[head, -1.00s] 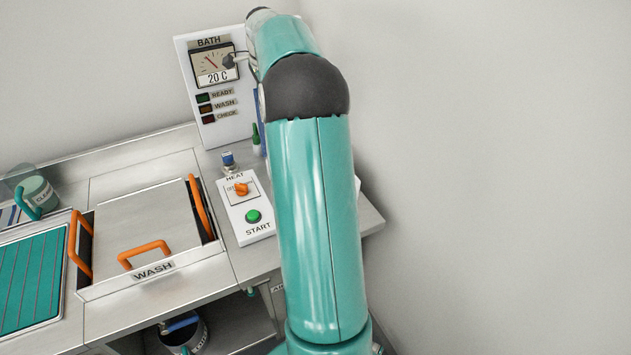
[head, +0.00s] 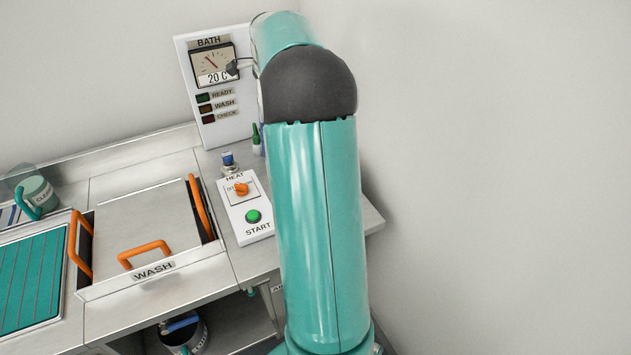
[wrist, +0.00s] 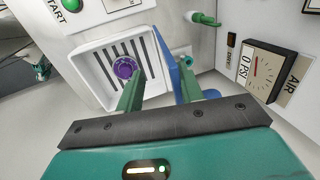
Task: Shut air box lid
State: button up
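In the wrist view, an open white box (wrist: 91,72) with a slotted floor holds a purple knob (wrist: 126,68). A blue panel (wrist: 164,58), seen nearly edge-on, stands up along the box's right side; it looks like the air box lid, standing open. My gripper (wrist: 160,86) has its two green fingers apart, one on each side of the blue panel's near part. I cannot tell whether either finger touches it. The panel's lower end is hidden by the gripper. In the head view my arm hides the gripper and the box.
An AIR gauge (wrist: 262,72) reading 0 PSI is at the right, and a green fitting (wrist: 203,19) is near the panel's top. In the head view, the START button panel (head: 247,207), BATH gauge board (head: 214,85) and WASH lid (head: 150,228) are left of my arm.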

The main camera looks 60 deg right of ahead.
jog(key=shift+s+a+f, duration=0.25)
jog(key=shift+s+a, duration=0.15)
jog(key=shift+s, duration=0.3)
jog(key=shift+s+a+f, duration=0.25)
jog(key=shift+s+a, duration=0.1)
jog(key=shift+s, duration=0.35)
jog(key=shift+s+a+f, duration=0.35)
jog(key=shift+s+a, duration=0.05)
jog(key=shift+s, duration=0.3)
jog(key=shift+s+a+f, duration=0.3)
jog(key=shift+s+a, duration=0.05)
jog(key=shift+s, duration=0.35)
jog(key=shift+s+a+f, duration=0.35)
jog(key=shift+s+f, duration=0.15)
jog(key=shift+s, duration=0.1)
jog(key=shift+s+a+f, duration=0.35)
jog(key=shift+s+f, duration=0.15)
jog(key=shift+s, duration=0.1)
